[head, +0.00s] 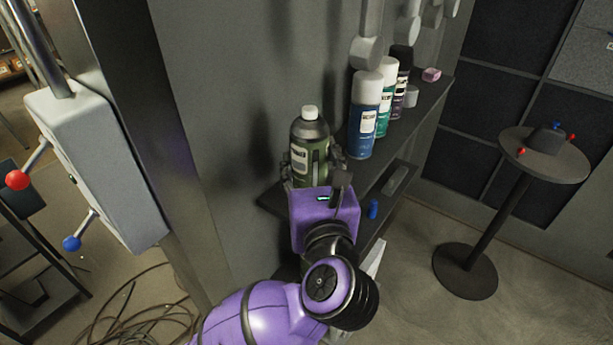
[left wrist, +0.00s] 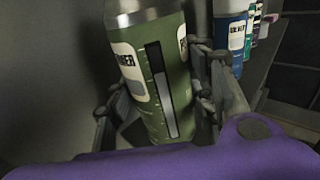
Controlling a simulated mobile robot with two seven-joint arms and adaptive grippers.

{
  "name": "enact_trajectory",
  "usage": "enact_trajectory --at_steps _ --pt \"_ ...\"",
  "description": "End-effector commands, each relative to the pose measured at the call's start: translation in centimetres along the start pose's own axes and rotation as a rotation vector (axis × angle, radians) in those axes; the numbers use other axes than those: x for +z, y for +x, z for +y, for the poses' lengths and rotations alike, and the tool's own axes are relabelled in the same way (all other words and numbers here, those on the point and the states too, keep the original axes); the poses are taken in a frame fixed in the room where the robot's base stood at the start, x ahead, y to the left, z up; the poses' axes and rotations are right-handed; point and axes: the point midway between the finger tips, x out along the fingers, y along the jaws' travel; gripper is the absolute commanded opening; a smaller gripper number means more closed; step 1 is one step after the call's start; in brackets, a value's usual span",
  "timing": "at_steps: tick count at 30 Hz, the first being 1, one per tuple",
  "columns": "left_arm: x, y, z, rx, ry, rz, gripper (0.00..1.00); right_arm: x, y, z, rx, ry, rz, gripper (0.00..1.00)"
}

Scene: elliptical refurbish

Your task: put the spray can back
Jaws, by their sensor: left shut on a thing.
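The green spray can (head: 310,146) has a white cap and a dark shoulder. It stands upright at the near left end of the wall shelf (head: 272,200); I cannot tell whether its base touches the shelf. My left gripper (head: 314,172) is shut on this can, with a finger on each side of its lower body. In the left wrist view the green can (left wrist: 152,75) fills the middle between the fingers (left wrist: 160,105). My right gripper is not in view.
A blue can (head: 364,115), a teal can (head: 385,98) and a dark can (head: 402,75) stand in a row to the right, with a pink block (head: 431,75) beyond. A lower shelf holds a small blue item (head: 373,209). A round stand (head: 543,158) is at right.

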Motion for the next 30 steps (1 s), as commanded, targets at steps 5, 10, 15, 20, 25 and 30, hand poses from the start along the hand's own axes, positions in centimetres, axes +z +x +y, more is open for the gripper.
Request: enact_trajectory --at_steps 5,10,15,20,25,30 --pt "-1.4 0.9 0.5 -0.001 0.002 -0.001 0.0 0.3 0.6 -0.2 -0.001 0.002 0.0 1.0" --pt "-4.0 0.9 0.4 -0.002 0.002 0.001 0.0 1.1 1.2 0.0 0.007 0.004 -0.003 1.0" --pt "-3.6 0.8 0.5 -0.001 -0.001 -0.006 0.0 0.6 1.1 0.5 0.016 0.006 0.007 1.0" --pt "-3.9 0.8 0.5 -0.001 -0.001 -0.004 0.0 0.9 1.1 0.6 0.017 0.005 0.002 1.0" --pt "-4.1 0.8 0.5 0.0 0.0 -0.004 0.63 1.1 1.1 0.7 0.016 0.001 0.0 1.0" --pt "-4.0 0.8 0.5 0.0 0.0 -0.004 0.68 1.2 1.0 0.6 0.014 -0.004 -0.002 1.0"
